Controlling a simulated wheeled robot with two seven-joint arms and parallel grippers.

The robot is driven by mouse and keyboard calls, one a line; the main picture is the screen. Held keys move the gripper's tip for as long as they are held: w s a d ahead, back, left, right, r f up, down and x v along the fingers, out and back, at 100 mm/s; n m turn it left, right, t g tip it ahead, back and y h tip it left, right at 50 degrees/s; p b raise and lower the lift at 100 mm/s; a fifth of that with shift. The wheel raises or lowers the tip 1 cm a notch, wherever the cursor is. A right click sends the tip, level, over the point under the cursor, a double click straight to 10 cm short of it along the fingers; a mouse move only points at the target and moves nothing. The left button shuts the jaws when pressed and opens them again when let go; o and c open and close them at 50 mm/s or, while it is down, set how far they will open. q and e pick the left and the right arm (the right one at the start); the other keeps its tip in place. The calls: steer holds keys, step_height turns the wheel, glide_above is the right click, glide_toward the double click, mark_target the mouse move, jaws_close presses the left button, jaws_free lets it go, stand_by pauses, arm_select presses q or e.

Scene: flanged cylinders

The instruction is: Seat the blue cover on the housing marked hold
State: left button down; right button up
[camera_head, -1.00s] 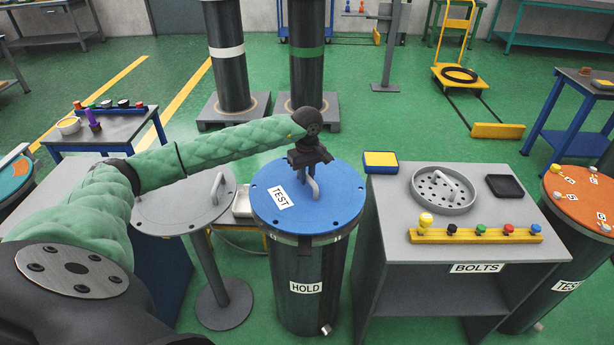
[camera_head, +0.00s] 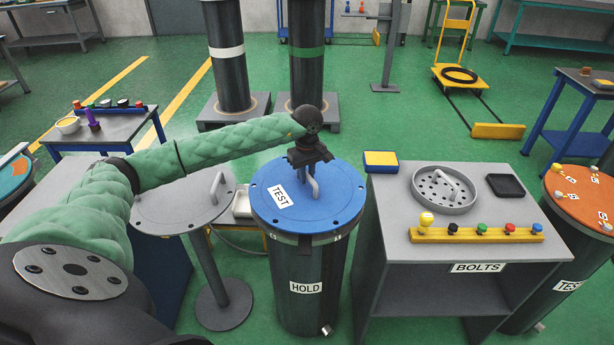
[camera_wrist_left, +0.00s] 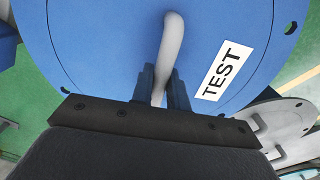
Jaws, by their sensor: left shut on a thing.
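The blue cover (camera_head: 335,205) is a round plate with a TEST label, rim holes and a grey loop handle. It lies on top of the dark cylindrical housing (camera_head: 309,280) marked HOLD, and looks level and roughly centred. From this angle I cannot tell whether it is fully flush or its holes line up. My left gripper (camera_head: 305,170) is above the cover, shut on its handle. In the left wrist view the fingers (camera_wrist_left: 162,92) close around the handle (camera_wrist_left: 172,45) of the blue cover (camera_wrist_left: 110,45). My right gripper is not in view.
A grey round plate with a handle (camera_head: 165,208) stands on a pedestal left of the housing. The grey BOLTS table (camera_head: 390,220) is close on the right, with a yellow bolt rack (camera_head: 480,237) and a round perforated tray (camera_head: 425,205). An orange-topped cylinder (camera_head: 560,205) stands far right.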

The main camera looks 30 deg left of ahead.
arm_select(q)
steer(key=shift+r+b, duration=0.1)
steer(key=shift+b, duration=0.65)
stand_by(1.4)
steer(key=shift+f+b, duration=0.35)
steer(key=shift+b, duration=0.4)
stand_by(1.3)
steer(key=shift+b, duration=0.8)
stand_by(1.5)
steer(key=shift+f+b, duration=0.6)
stand_by(0.9)
